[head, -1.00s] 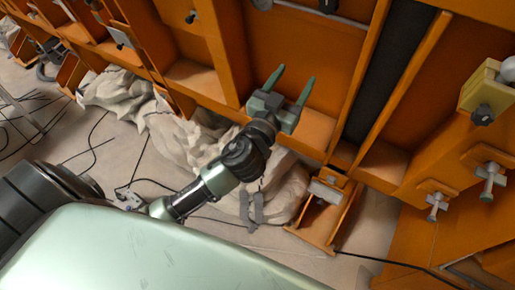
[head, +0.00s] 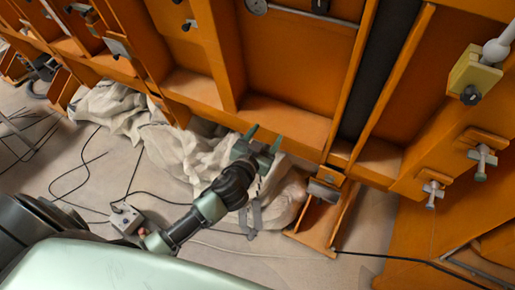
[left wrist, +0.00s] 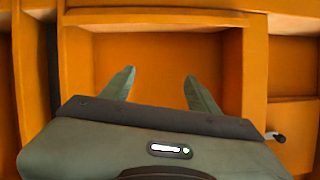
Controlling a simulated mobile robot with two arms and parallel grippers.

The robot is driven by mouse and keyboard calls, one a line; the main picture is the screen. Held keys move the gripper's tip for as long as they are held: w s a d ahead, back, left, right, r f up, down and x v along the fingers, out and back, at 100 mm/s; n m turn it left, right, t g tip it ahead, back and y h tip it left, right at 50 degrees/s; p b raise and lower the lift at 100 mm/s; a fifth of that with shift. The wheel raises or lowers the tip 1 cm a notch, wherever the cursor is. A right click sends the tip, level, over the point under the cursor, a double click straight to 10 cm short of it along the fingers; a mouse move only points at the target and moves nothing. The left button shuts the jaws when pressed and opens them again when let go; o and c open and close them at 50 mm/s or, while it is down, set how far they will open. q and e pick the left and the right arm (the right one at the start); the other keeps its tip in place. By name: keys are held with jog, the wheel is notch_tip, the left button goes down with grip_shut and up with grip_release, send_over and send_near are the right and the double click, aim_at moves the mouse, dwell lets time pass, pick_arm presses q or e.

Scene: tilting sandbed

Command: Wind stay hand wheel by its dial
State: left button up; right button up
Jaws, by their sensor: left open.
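A dark knob (head: 319,5) sits above the rod. I cannot make out for sure which part is the stay hand wheel. My left gripper (head: 264,137) is open and empty, well below the dial and apart from it, in front of the frame's lower edge. In the left wrist view its two green fingers (left wrist: 160,74) are spread before an orange recess; no dial shows there. My right gripper is not in view.
The orange frame (head: 300,65) with ribs and recesses fills the back. Crumpled pale sheeting (head: 180,148) and black cables lie on the floor below it. Clamp screws (head: 482,160) and a yellow block (head: 474,76) stick out at the right. A dark knob (left wrist: 275,136) shows in the left wrist view.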

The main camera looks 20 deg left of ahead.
pick_arm(q)
jog(key=f, duration=0.1)
jog(key=s+f, duration=0.1)
jog(key=f, duration=0.1)
jog(key=shift+s+a+f+g, duration=0.1)
jog(key=shift+s+a+g, duration=0.1)
jog(key=shift+a+g, duration=0.15)
jog(key=s+a+f+g+b, duration=0.1)
jog(key=s+f+g, duration=0.2)
jog(key=s+f, duration=0.55)
jog(key=s+a+f+g+b, duration=0.1)
jog(key=s+f+g, duration=0.15)
jog(key=f, duration=1.15)
jog(key=s+a+f+g+b, duration=0.1)
jog(key=s+f+g, duration=0.1)
jog(key=s+f, duration=0.65)
jog(key=s+f+g, duration=0.2)
jog(key=s+f, duration=0.4)
jog(key=s, duration=0.3)
jog(key=s+f+g+b, duration=0.1)
jog(key=s+f+g, duration=0.1)
jog(key=s+f, duration=0.4)
jog(key=s+f+g, duration=0.2)
jog(key=s+f, duration=0.5)
jog(key=s, duration=0.6)
jog(key=shift+s+b, duration=0.3)
jog(key=shift+b, duration=0.1)
jog(key=shift+d, duration=0.1)
